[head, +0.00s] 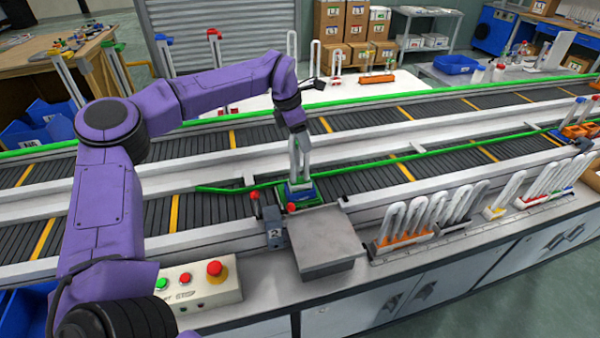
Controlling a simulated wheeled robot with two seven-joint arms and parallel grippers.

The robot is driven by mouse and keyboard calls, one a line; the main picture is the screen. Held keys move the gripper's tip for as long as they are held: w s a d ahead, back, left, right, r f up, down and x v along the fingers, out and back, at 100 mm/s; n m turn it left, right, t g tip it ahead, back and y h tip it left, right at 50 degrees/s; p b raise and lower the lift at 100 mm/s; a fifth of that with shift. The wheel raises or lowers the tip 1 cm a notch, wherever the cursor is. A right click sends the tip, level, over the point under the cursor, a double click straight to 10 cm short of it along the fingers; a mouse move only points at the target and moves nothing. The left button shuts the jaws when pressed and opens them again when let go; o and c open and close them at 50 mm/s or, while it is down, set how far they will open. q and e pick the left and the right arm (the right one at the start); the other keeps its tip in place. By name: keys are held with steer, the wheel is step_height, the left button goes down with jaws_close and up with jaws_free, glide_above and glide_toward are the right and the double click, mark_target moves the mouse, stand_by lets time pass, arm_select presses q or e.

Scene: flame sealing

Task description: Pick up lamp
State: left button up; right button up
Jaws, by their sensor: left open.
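My left gripper (300,178) points down over the near conveyor, at a small blue and green holder (302,197). A pale upright piece shows between its fingers; I cannot tell clearly whether it is a lamp or part of the gripper. The gripper is open. White U-shaped lamps (400,218) stand upright in an orange holder on the bench front, right of the gripper. More such lamps (508,190) stand in other holders further right. My right gripper is not in view.
A grey metal box (325,240) stands in front of the holder. A control box (200,283) with green and red buttons is at lower left. Two conveyors (450,155) with green edge rails cross the view. Another lamp rack (377,78) stands on the white table behind.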

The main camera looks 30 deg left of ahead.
arm_select(q)
steer(key=shift+s+d+r, duration=0.15)
steer(key=shift+s, duration=0.05)
jaws_close()
